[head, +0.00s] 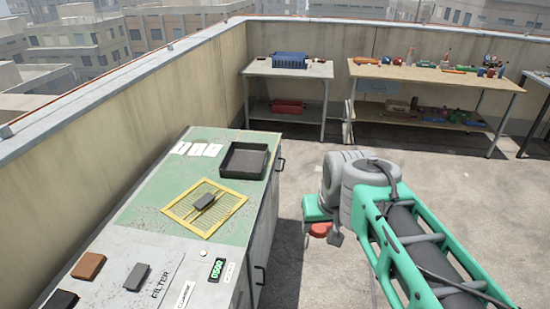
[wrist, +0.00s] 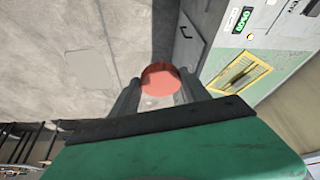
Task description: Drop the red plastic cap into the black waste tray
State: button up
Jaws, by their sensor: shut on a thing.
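The red plastic cap (wrist: 160,79) is between the two fingers of my gripper (wrist: 158,90) in the wrist view, and the gripper is shut on it. In the head view the red cap (head: 320,230) shows below my green gripper body (head: 316,208), over the concrete floor and to the right of the bench. The black waste tray (head: 262,145) sits at the far right corner of the green bench top, apart from the gripper. Its visible inside looks empty.
The bench top (head: 160,211) also holds a yellow grille (head: 232,204) with a dark block (head: 205,201), a brown block (head: 88,266), a grey block (head: 137,277) and a green display (head: 217,270). Shelves with tools (head: 430,75) stand along the back wall.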

aim_at(249, 163)
jog(key=z, duration=0.7)
jog(key=i, duration=2.8)
jog(key=u, duration=4.7)
